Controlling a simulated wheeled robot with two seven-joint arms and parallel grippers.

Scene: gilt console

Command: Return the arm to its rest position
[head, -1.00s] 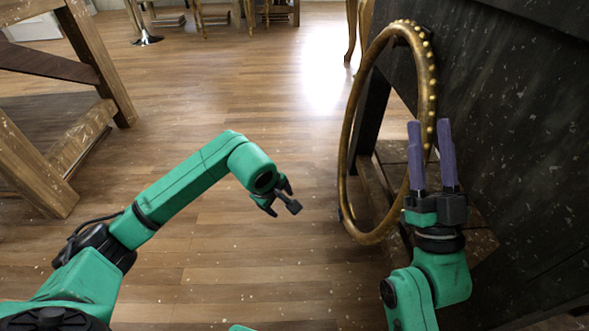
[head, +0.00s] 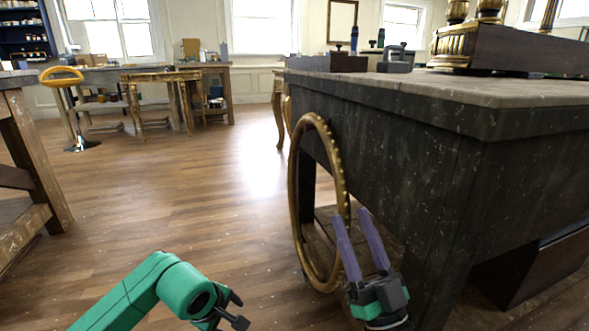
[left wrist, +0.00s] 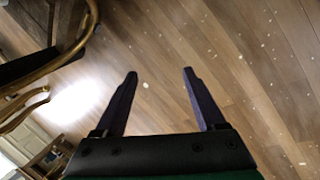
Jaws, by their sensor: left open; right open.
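My right gripper (head: 350,214) is open and empty, its two purple fingers pointing up and a little left. It is in front of the dark table's side, just right of the lower part of a gilt ring. My left gripper (head: 238,310) is at the bottom of the head view, over the floor and left of the ring; its fingers show only partly there. In the left wrist view, the left gripper (left wrist: 160,73) is open, with only bare floor between its purple fingers.
The gilt ring (head: 295,215) stands upright against the speckled dark table (head: 430,170) on the right. Tools and a gilt-trimmed box (head: 510,48) are on its top. A wooden bench (head: 45,190) is at left. The wooden floor (head: 190,190) between is clear.

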